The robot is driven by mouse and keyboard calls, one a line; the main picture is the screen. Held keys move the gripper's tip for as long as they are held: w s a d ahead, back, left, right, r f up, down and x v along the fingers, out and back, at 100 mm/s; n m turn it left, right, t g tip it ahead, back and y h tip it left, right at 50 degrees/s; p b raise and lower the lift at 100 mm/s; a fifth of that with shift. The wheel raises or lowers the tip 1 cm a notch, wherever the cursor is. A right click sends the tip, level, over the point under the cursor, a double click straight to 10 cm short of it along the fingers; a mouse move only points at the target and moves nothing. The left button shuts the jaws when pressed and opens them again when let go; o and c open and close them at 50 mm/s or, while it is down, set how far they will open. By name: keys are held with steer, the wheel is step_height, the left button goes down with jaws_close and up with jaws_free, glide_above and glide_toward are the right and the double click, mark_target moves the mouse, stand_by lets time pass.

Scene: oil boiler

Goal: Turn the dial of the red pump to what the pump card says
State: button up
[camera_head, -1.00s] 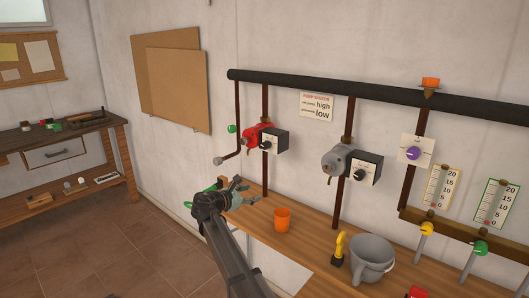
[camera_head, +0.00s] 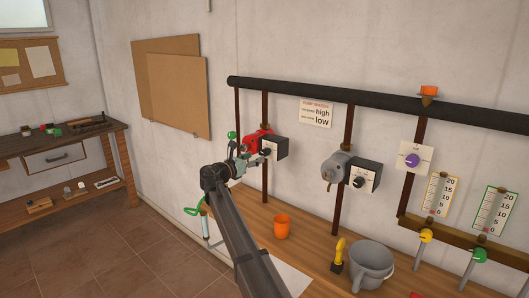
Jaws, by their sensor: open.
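The red pump (camera_head: 259,139) sits on a vertical pipe on the wall, with a dark box on its right side. The box's pale front carries a small dark dial (camera_head: 267,151), too small to read and partly behind my gripper. The pump card (camera_head: 316,113) hangs to the right of the red pump. It shows large words "high" above "low"; the small words beside them are hard to read. My gripper (camera_head: 259,161) is open and empty, just in front of and slightly left of the dial. I cannot tell whether it touches it.
A grey pump (camera_head: 335,168) with its own dial box is to the right. An orange cup (camera_head: 282,226), a yellow-handled tool (camera_head: 339,255) and a grey pot (camera_head: 371,266) stand on the wooden bench (camera_head: 318,252). A green knob (camera_head: 232,135) is left of the red pump.

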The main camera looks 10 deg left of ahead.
mark_target(263, 153)
steer(key=p+x, duration=0.1)
steer(key=x, duration=0.6)
jaws_close()
